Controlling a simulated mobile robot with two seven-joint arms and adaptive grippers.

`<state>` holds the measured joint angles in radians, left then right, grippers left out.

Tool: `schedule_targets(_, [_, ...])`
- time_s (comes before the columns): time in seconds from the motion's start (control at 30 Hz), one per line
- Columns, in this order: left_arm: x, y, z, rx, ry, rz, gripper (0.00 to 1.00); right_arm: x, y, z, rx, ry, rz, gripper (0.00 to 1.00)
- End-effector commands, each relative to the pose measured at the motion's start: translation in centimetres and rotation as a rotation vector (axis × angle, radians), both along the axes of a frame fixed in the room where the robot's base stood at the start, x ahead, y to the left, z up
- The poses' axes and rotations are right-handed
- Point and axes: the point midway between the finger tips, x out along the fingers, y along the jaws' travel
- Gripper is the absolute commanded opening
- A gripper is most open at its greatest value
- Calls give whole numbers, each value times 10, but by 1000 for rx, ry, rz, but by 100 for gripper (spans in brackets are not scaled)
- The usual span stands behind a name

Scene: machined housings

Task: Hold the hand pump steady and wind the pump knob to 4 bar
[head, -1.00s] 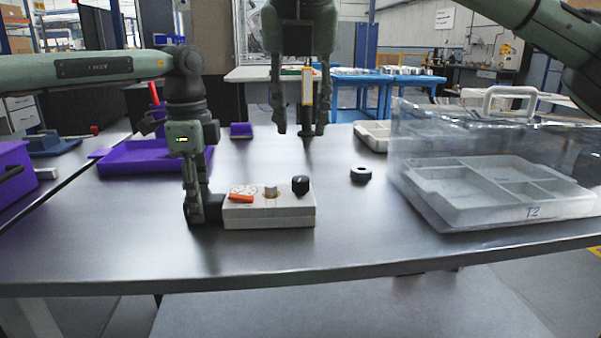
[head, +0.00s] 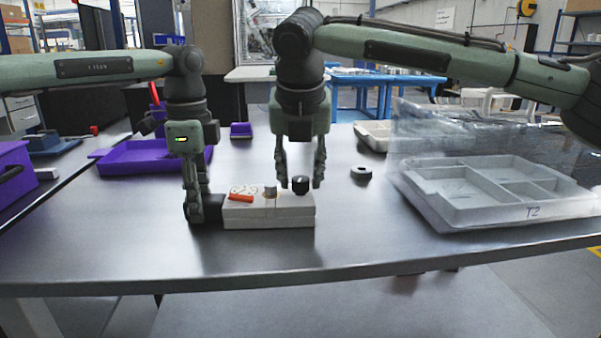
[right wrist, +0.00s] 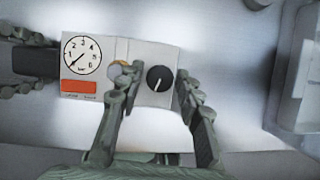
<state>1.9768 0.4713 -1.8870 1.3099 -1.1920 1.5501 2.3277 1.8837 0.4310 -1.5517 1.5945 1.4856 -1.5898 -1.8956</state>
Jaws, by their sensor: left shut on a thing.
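The hand pump (head: 285,212) is a pale block lying on the table, with an orange-red label, a round gauge, a metal cylinder and a black knob (head: 300,186). In the right wrist view the gauge (right wrist: 81,55) has its needle pointing lower left, near the low end of its scale. The knob (right wrist: 160,78) has a white line. My left gripper (head: 200,210) is shut on the pump's dark left end. My right gripper (head: 300,182) is open, pointing down, with one finger on each side of the knob; I see no clear contact.
A black ring (head: 361,174) lies right of the pump. A pale compartment tray (head: 470,215) marked T2 sits under a clear cover at right. A purple tray (head: 125,168) stands behind left. The table front is clear.

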Motion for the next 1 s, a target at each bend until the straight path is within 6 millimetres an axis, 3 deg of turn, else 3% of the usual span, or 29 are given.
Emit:
schedule_targets(0.2, [0, 0, 1, -1, -1, 0, 0, 0, 0, 0, 0, 0, -1, 36])
schedule_targets(0.5, [0, 0, 0, -1, -1, 0, 0, 0, 0, 0, 0, 0, -1, 0])
schedule_targets(1.0, [0, 0, 0, 0, -1, 0, 0, 0, 1, -1, 0, 3, -132, 0])
